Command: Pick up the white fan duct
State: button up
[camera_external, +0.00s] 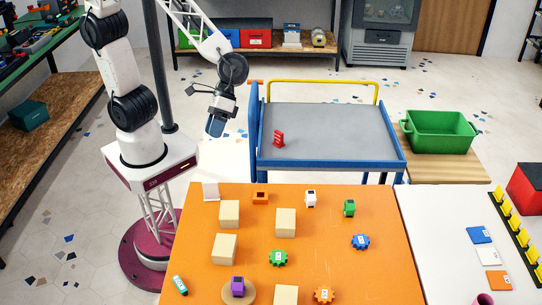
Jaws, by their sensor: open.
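A small white block-shaped part with a dark opening, which looks like the white fan duct (311,199), stands near the far edge of the orange table (330,265), right of centre. A flat white piece (210,191) also stands at the table's far left corner; its exact shape is hard to tell. My gripper (215,128) is up in the air beyond the table's far left corner, well to the left of the white fan duct and apart from it. It is open, and nothing shows between its fingers.
An orange part (260,197) and a green part (349,208) flank the white duct. A blue-framed cart (330,120) stands behind. The table's right side is fairly clear.

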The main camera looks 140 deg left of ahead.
jog(key=w+a+f+n+t+h, duration=0.2)
jog(key=w+a+f+n+t, duration=0.2)
jog(key=w+a+f+n, duration=0.6)
jog(key=n+t, duration=0.4)
jog(key=n, duration=0.2)
send_near(311, 197)
jog(key=shift+w+d+f, duration=0.15)
jog(key=shift+d+f, duration=0.05)
jog(key=shift+f, duration=0.2)
jog(key=shift+w+d+f, duration=0.15)
jog(key=shift+w+f, duration=0.05)
jog(key=shift+f, duration=0.2)
jog(key=shift+d+y, duration=0.1)
jog(key=shift+y, duration=0.2)
jog(key=shift+x, duration=1.25)
jog(key=shift+x, duration=2.6)
jog(key=c, duration=0.8)
